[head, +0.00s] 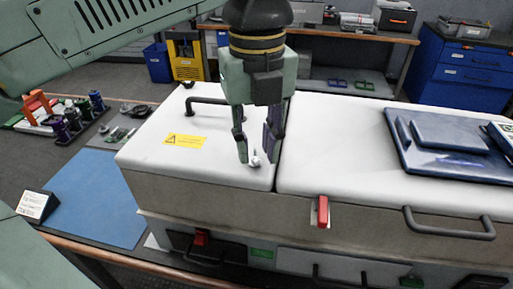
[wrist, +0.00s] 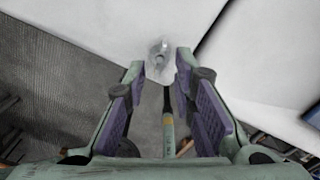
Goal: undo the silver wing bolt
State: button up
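The silver wing bolt (head: 255,160) stands on the white top of the left cabinet lid (head: 215,135), near its front right corner. It also shows in the wrist view (wrist: 160,54) as a pale metal piece at the far end of the fingers. My gripper (head: 257,157) points down over it with its two fingers apart, one on each side of the bolt. In the wrist view my gripper (wrist: 160,68) is open, and the bolt lies between or just beyond the fingertips. I cannot tell whether either finger touches it.
A black handle (head: 208,101) and a yellow warning label (head: 184,140) are on the same lid. A seam separates it from the right lid (head: 340,135), which bears a blue tray (head: 455,169). A red latch (head: 322,211) sits on the front edge.

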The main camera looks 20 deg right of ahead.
aim_at(256, 159)
notch_tip(256, 159, up, 6)
jog(key=shift+f, duration=0.1)
dwell(0.4)
